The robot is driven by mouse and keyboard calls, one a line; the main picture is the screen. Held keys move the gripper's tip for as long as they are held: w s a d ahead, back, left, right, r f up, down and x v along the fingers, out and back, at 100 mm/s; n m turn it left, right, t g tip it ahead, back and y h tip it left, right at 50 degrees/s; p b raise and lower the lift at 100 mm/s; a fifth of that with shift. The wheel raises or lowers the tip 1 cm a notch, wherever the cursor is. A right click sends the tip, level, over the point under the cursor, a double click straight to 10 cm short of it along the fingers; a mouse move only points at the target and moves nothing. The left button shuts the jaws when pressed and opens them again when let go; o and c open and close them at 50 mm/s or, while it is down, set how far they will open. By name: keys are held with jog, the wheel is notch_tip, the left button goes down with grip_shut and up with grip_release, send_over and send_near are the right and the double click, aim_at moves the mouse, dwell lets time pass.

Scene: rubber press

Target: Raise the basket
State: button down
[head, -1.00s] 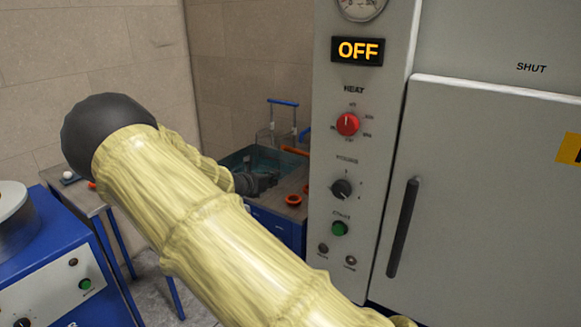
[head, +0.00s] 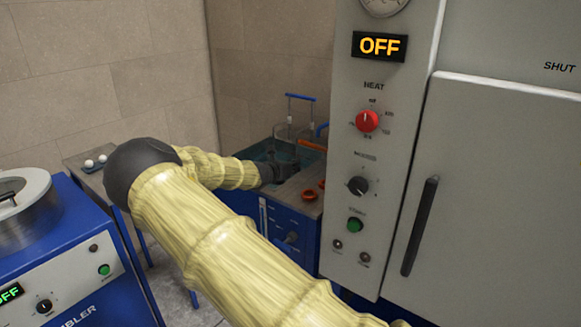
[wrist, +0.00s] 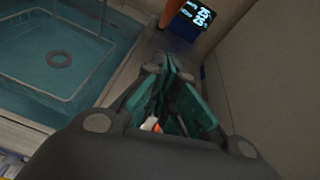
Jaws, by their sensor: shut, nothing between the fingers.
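The wire basket (head: 293,130) stands in the liquid of a blue tank at the back, its blue handle bar (head: 301,97) rising above. In the wrist view the basket (wrist: 103,78) is at upper left, with a grey ring (wrist: 60,60) inside it, under the water. My gripper (head: 290,166) is at the tank's front right, partly dark against the tank. In the wrist view my gripper (wrist: 172,68) is shut and empty, to the right of the basket and apart from it.
The grey press panel (head: 375,200) with an OFF display and shut door stands close at right. A blue tumbler machine (head: 75,265) is at lower left. Orange rings (head: 309,195) lie on the tank's top. A small table (head: 85,175) holds two white balls.

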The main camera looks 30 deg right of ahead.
jog(key=w+d+r, duration=0.1)
jog(key=w+d+p, duration=0.1)
jog(key=d+r, duration=0.1)
jog(key=d, duration=0.1)
jog(key=shift+w+d+r+p, duration=0.1)
jog(key=shift+w+r+p, duration=0.2)
jog(key=shift+w+p, duration=0.1)
jog(key=shift+d+r, duration=0.1)
jog(key=shift+r, duration=0.05)
dwell(0.4)
jog(key=shift+w+d+r+y+p, duration=0.15)
jog(key=shift+r+y+p, duration=0.45)
jog(key=shift+p, duration=1.3)
jog(key=shift+d+r+g+p, duration=0.15)
jog(key=shift+r+g+p, duration=0.1)
jog(key=shift+g+p, duration=0.1)
